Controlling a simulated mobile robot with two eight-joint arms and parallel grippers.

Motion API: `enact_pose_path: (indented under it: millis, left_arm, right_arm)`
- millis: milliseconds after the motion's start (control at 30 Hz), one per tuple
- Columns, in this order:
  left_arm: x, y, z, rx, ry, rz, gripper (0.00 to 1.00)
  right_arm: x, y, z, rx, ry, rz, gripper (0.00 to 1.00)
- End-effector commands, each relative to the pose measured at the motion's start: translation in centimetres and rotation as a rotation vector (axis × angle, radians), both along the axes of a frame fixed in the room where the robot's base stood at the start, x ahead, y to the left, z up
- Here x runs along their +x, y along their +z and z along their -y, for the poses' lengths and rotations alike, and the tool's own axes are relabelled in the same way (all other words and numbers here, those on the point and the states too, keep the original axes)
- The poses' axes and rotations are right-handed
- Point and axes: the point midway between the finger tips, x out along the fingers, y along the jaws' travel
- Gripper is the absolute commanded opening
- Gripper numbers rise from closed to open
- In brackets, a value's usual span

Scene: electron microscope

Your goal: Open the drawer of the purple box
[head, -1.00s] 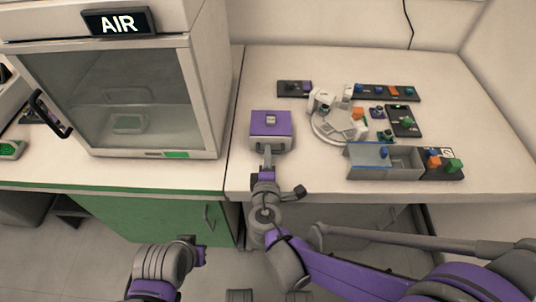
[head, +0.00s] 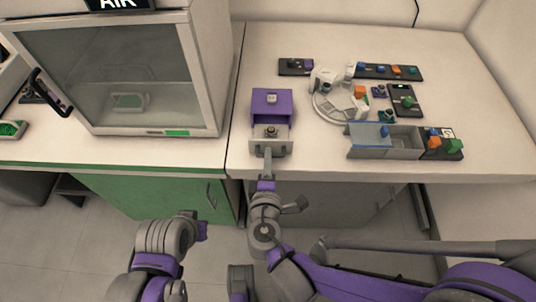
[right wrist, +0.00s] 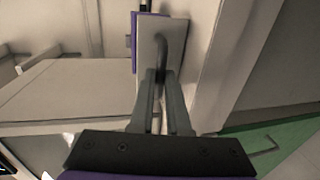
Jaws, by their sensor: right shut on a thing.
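The purple box (head: 272,100) stands on the white bench, with a pale knob on its top. Its drawer (head: 284,133) is pulled out toward me, and a small dark and metallic object (head: 270,131) sits inside. My right gripper (head: 267,153) is at the drawer front. In the right wrist view, my right gripper (right wrist: 160,85) is shut on the drawer's dark bar handle (right wrist: 161,48), in front of the pale drawer front (right wrist: 148,62). My left arm's end (head: 200,230) hangs low in front of the bench; its fingers cannot be made out.
A glass-fronted cabinet (head: 120,85) stands left of the box. Bench space before the cabinet is clear.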

Motion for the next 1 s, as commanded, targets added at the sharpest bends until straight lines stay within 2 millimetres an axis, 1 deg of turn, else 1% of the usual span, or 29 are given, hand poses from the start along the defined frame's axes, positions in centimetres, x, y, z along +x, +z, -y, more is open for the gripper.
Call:
enact_pose_path:
  millis: [33,167,200,467,567,667,900,1000]
  left_arm:
    - [0.0,0.0,0.0,0.000,0.000,0.000,0.00]
    - [0.0,0.0,0.0,0.000,0.000,0.000,0.00]
    - [0.0,0.0,0.0,0.000,0.000,0.000,0.00]
    - [0.0,0.0,0.0,0.000,0.000,0.000,0.00]
    - [0.0,0.1,0.0,0.000,0.000,0.000,0.00]
    - [0.0,0.4,0.0,0.000,0.000,0.001,0.00]
    - [-0.1,1.3,0.0,0.000,0.000,0.005,0.00]
    - [-0.1,1.6,0.0,0.000,0.000,0.006,0.00]
  right_arm:
    - [0.0,0.0,0.0,0.000,0.000,0.000,0.18]
    - [0.0,0.0,0.0,0.000,0.000,0.000,0.41]
    - [0.0,0.0,0.0,0.000,0.000,0.000,0.43]
    - [0.0,0.0,0.0,0.000,0.000,0.000,0.43]
    - [-0.6,0.2,-0.1,0.000,0.001,0.000,0.43]
    - [-2.0,0.5,-0.1,0.001,0.004,0.000,0.43]
    - [-6.9,1.6,-0.2,0.001,0.007,0.001,0.43]
    - [-8.6,2.0,-0.2,0.001,0.005,0.000,0.43]
